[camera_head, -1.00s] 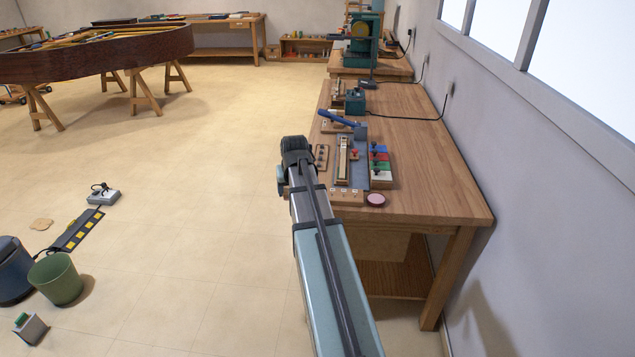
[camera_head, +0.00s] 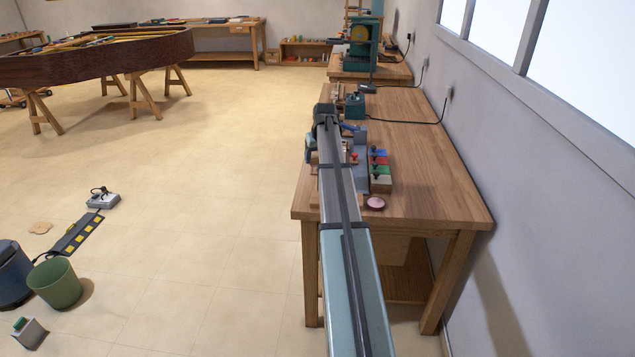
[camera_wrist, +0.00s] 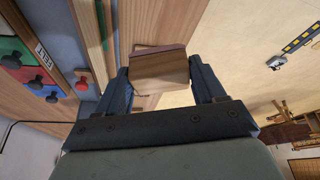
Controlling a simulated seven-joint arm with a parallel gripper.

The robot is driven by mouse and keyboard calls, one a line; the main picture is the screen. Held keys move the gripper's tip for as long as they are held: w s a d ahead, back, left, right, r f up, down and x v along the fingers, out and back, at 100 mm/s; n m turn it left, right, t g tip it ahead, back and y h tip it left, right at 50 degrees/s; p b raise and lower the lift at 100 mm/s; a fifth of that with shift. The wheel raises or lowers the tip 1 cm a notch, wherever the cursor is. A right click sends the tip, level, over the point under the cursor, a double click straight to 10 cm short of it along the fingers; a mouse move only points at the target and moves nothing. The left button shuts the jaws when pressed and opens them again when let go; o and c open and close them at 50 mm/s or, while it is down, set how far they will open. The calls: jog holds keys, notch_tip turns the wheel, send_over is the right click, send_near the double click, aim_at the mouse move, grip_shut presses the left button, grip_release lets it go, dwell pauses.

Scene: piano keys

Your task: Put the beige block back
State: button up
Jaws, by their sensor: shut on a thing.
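My gripper (camera_wrist: 160,74) is shut on a wooden, beige-brown block (camera_wrist: 160,71) in the wrist view. The block sits between the two dark fingers, above the workbench edge, with floor visible beyond it. Whether it touches the bench cannot be told. In the head view my arm reaches along the left part of the workbench (camera_head: 435,190). The gripper's fingers and the block are hidden there behind the arm.
Coloured blocks with knobs (camera_head: 379,165) lie in a row right of my arm, also in the wrist view (camera_wrist: 32,76). A pink round tin (camera_head: 373,203) is near the front. A teal box (camera_head: 355,105) stands farther back. The bench's right side is clear.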

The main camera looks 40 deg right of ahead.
notch_tip(320, 180, down, 9)
jog(key=shift+f, duration=0.1)
dwell(0.4)
jog(key=shift+f, duration=0.15)
jog(key=o, duration=1.3)
jog(key=v, duration=1.2)
